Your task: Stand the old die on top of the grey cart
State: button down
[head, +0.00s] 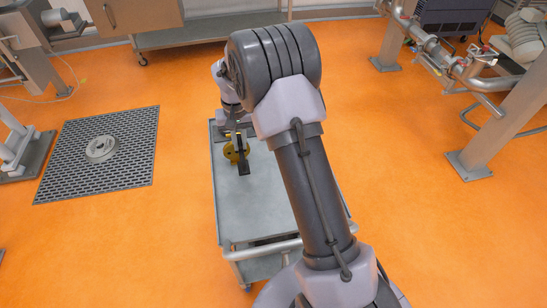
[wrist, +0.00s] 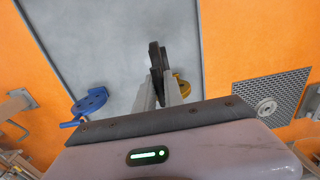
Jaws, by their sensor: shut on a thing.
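My gripper (wrist: 162,85) shows two pale fingers in the wrist view, closed on a dark, narrow piece seen nearly edge-on, which I take for the old die (wrist: 156,58). In the head view the dark die (head: 243,167) is upright over the far half of the grey cart (head: 230,196). Whether it touches the cart top cannot be told. The cart top (wrist: 95,35) also fills much of the wrist view. My arm hides the cart's right side in the head view.
A yellow round part (head: 229,152) is right beside the die. A blue part (wrist: 90,101) lies at the left of the wrist view. A grey ring (head: 101,148) sits on the floor grate (head: 70,165). The cart's near half looks clear.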

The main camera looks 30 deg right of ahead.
jog(key=s+d+f+b, duration=0.2)
jog(key=s+d, duration=0.1)
jog(key=s, duration=0.4)
jog(key=s+d+f+b, duration=0.3)
jog(key=s, duration=0.4)
jog(key=shift+d+f, duration=0.15)
jog(key=c, duration=1.5)
grip_release()
jog(key=shift+o, duration=0.2)
notch_tip(320, 180, up, 12)
jog(key=p, duration=0.4)
jog(key=s+a+r+t, duration=0.1)
jog(key=s+a+r, duration=0.15)
jog(key=r, duration=0.25)
jog(key=s+a+r+t, duration=0.1)
jog(key=a+r, duration=0.3)
jog(key=s+a+r+t+y, duration=0.1)
jog(key=s+a+r+t, duration=0.1)
jog(key=s+a, duration=0.3)
jog(key=s+a+r+m+t, duration=0.1)
jog(key=s+a+r, duration=0.3)
jog(key=s, duration=0.4)
jog(key=shift+s+a+r+t+y, duration=0.25)
jog(key=shift+a+r+t+y, duration=0.15)
jog(key=shift+a, duration=0.1)
